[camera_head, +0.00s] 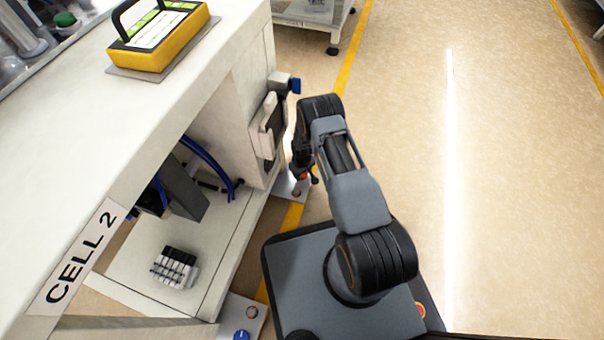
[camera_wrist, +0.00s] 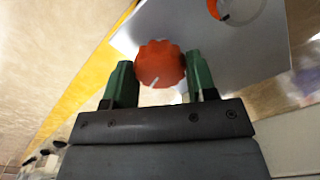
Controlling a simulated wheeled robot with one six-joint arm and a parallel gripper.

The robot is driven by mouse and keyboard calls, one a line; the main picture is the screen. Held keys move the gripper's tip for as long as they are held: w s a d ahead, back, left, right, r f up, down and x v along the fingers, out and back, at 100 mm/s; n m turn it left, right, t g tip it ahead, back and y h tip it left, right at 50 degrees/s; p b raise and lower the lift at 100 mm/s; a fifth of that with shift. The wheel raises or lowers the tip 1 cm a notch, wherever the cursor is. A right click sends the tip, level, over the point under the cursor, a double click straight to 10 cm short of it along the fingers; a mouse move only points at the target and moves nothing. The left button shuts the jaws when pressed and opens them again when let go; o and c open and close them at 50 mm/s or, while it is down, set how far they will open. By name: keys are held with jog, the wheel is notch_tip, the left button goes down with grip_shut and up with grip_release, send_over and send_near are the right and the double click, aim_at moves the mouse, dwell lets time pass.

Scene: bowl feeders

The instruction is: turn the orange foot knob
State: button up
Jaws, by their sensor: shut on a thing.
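The orange foot knob (camera_wrist: 160,64) sits on a pale plate (camera_wrist: 240,60) and shows a scalloped rim with a white mark near its lower edge in the wrist view. My gripper (camera_wrist: 159,78) has its two green fingers on either side of the knob, shut on it. In the head view the arm reaches down beside the cell's far corner. A small orange spot of the knob (camera_head: 302,177) shows there, mostly hidden by my gripper.
A blue knob (camera_head: 241,335) sits on a nearer plate. Open floor (camera_head: 520,200) lies to the right.

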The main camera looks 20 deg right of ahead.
jog(key=m, duration=0.3)
jog(key=shift+m+b, duration=0.4)
jog(key=m, duration=0.3)
jog(key=shift+m, duration=0.3)
jog(key=m, duration=0.6)
jog(key=shift+m, duration=0.4)
jog(key=o, duration=0.9)
jog(key=shift+r, duration=0.1)
notch_tip(320, 180, up, 12)
jog(key=p, duration=0.5)
